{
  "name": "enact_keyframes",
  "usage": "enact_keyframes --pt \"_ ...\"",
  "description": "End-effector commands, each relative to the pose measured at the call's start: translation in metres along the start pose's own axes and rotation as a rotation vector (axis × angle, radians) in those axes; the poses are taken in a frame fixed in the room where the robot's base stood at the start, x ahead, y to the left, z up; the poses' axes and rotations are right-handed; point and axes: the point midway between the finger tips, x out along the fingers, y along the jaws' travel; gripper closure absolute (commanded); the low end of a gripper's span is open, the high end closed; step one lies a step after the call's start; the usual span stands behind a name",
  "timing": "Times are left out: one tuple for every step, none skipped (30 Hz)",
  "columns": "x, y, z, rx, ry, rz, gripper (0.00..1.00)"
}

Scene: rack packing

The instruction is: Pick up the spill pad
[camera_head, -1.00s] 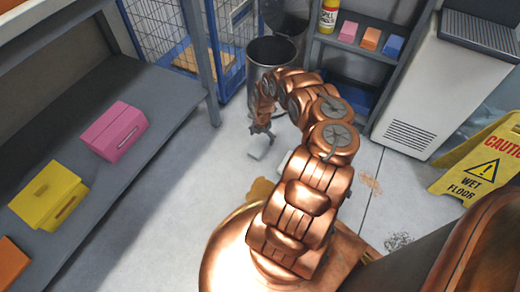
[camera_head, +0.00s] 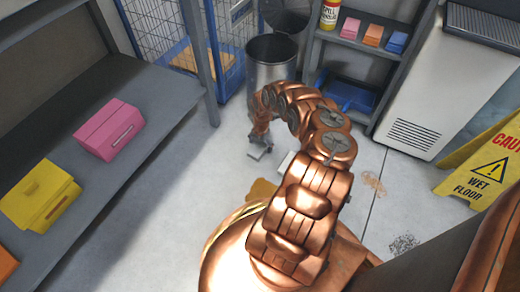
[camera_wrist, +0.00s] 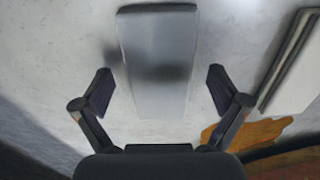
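A flat, light grey pad (camera_wrist: 157,45), which looks like the spill pad, lies on the concrete floor. It shows small in the head view (camera_head: 254,154). My gripper (camera_wrist: 160,82) is open, with one finger on each side of the pad's near part in the wrist view. A dark shadow crosses the pad between the fingers. No finger visibly touches it. In the head view my gripper (camera_head: 260,143) points down just over the pad, hiding part of it. A second whitish flat piece (camera_wrist: 298,75) lies to the right, also visible in the head view (camera_head: 286,161).
A brown-orange stain (camera_head: 262,190) is on the floor near my base. A metal bin (camera_head: 271,66) stands behind my gripper. A grey shelf (camera_head: 165,125) with boxes is at left. A yellow wet floor sign (camera_head: 485,170) stands at right.

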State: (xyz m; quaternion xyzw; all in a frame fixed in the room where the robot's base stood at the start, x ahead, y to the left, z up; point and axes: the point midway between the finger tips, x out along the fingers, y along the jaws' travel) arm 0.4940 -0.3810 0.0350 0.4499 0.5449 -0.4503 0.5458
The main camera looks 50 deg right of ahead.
Motion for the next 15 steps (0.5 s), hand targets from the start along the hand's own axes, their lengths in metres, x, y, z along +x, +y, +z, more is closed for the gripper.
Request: enact_keyframes --pt "-0.0001 0.0 -0.0001 0.0 0.0 0.0 0.09" --pt "-0.0001 0.0 -0.0001 0.0 0.0 0.0 0.12" --pt "-0.0001 0.0 -0.0001 0.0 0.0 0.0 0.17" --pt "0.0 0.0 -0.0002 0.0 0.001 0.0 0.2" --pt "0.0 0.0 -0.0002 0.0 0.001 0.0 0.23" --pt "0.0 0.0 -0.0002 0.0 0.001 0.0 0.27" --pt "0.0 0.0 -0.0002 0.0 0.001 0.0 0.3" --pt "0.0 0.0 -0.0002 0.0 0.001 0.0 0.33" --pt "0.0 0.0 -0.0002 0.0 0.001 0.0 0.38" --pt "0.0 0.0 -0.0002 0.0 0.001 0.0 0.41" --pt "0.0 0.0 -0.0002 0.0 0.001 0.0 0.44" --pt "0.0 0.0 -0.0002 0.0 0.001 0.0 0.48" --pt "0.0 0.0 -0.0002 0.0 0.001 0.0 0.51" --pt "0.0 0.0 -0.0002 0.0 0.001 0.0 0.54" --pt "0.0 0.0 -0.0002 0.0 0.001 0.0 0.58"
